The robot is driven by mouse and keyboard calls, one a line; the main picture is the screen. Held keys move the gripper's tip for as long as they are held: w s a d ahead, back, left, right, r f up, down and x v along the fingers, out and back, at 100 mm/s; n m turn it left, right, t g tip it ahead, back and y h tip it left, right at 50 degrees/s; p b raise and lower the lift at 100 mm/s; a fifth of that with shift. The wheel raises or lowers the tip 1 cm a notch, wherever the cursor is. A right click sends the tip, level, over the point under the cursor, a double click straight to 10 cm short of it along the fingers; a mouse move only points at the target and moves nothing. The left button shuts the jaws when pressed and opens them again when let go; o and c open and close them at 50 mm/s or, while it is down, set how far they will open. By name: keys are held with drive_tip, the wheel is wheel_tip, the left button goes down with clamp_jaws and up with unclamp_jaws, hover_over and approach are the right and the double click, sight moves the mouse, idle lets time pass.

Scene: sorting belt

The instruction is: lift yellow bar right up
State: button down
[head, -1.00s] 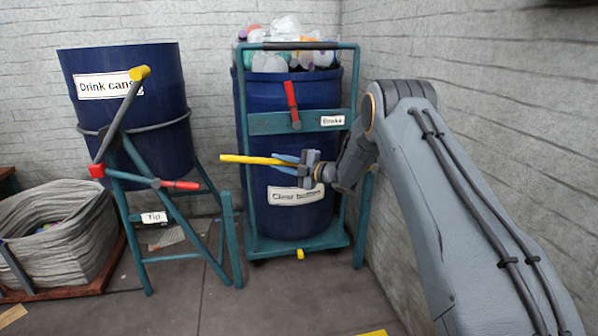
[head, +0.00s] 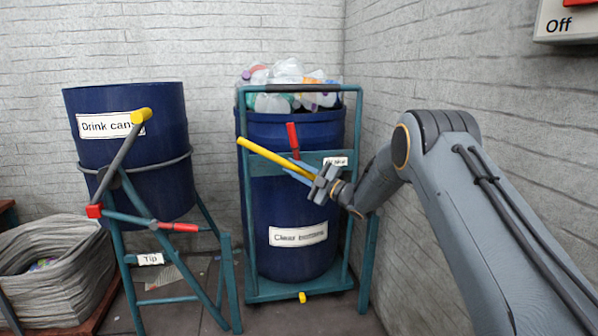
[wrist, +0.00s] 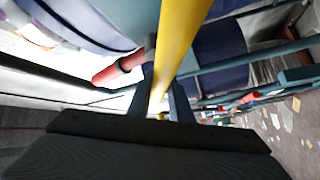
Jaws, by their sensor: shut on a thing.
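The yellow bar (head: 268,156) is a long straight rod in front of the clear bottles drum. It is tilted, its free left end higher than the end at my gripper. My gripper (head: 313,180) is shut on the bar near its right end, which the jaws partly hide. In the wrist view the bar (wrist: 176,40) runs from the top edge down between my two fingers (wrist: 163,98). Whether the bar is joined to the trolley behind it cannot be told.
The teal trolley (head: 241,200) holds the blue clear bottles drum (head: 288,216), heaped with bottles, with a red brake lever (head: 293,140). The drink cans drum (head: 130,165) stands left on a tipping frame with a yellow-ended lever (head: 142,116). A wall is close on the right.

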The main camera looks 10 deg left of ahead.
sight(314, 179)
drive_tip(key=c, duration=1.6)
unclamp_jaws()
drive_tip(key=shift+p+v, duration=0.7)
drive_tip(key=shift+v, duration=3.25)
